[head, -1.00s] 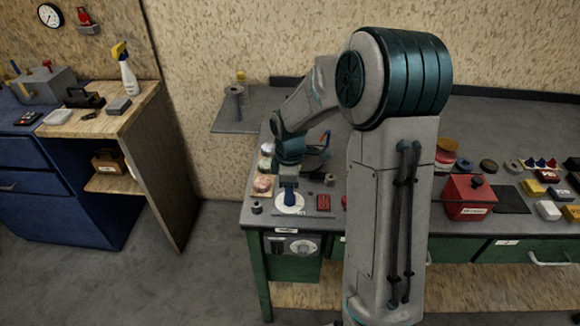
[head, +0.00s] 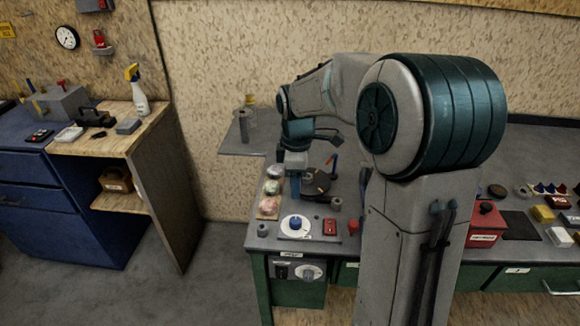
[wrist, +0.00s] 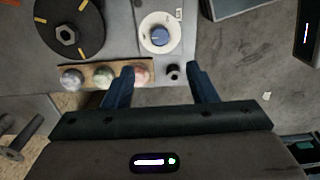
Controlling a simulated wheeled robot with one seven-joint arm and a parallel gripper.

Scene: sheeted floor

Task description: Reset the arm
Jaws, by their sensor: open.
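In the head view my gripper (head: 297,185) hangs pointing down above the left end of the green workbench (head: 262,245). In the wrist view its two blue fingers (wrist: 160,78) are apart with nothing held between them. A white dial with a blue knob (head: 296,226) lies on the bench just in front of the gripper. It also shows in the wrist view (wrist: 160,33), beyond the fingertips. A wooden strip with several round balls (head: 268,206) lies left of the gripper. Part of the bench is hidden behind my arm.
A dark round disc (head: 317,182) sits behind the gripper. A red box (head: 486,225) and several small blocks stand at the bench's right. A wooden side table (head: 108,137) with a spray bottle (head: 137,92) stands at left. Open floor (head: 215,262) lies between.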

